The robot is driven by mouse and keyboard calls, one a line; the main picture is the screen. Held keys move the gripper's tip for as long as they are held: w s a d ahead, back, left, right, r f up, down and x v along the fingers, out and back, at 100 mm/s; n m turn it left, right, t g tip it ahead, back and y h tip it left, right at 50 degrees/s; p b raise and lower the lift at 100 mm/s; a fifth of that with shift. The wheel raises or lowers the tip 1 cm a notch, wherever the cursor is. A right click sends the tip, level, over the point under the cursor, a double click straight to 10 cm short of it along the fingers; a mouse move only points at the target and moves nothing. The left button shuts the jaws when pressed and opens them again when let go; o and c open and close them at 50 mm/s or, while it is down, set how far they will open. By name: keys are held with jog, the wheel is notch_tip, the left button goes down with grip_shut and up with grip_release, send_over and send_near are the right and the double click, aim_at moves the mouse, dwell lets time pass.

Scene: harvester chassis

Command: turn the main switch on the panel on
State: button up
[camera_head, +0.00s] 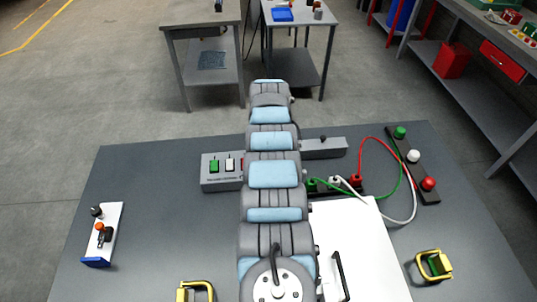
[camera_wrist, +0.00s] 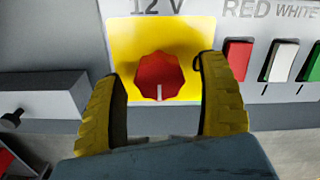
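The main switch is a red scalloped knob (camera_wrist: 160,78) on a yellow plate (camera_wrist: 125,35) marked 12 V in the wrist view. A white mark on the knob points down toward the bottom of the plate. My gripper (camera_wrist: 161,72) is open, with one yellow ribbed finger on each side of the knob. Whether either finger touches the knob is unclear. In the head view the grey panel (camera_head: 208,183) is partly covered by my arm, which hides the knob and my gripper.
Red (camera_wrist: 238,58), white (camera_wrist: 283,60) and green rocker switches sit right of the knob. A grey box (camera_wrist: 40,96) is at left. On the table are cables (camera_head: 362,150), a lamp strip (camera_head: 413,165), a white plate (camera_head: 365,250) and a small switch stand (camera_head: 112,222).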

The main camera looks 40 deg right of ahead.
jog(key=shift+r, duration=0.1)
notch_tip(320, 180, up, 12)
dwell(0.5)
dwell(0.5)
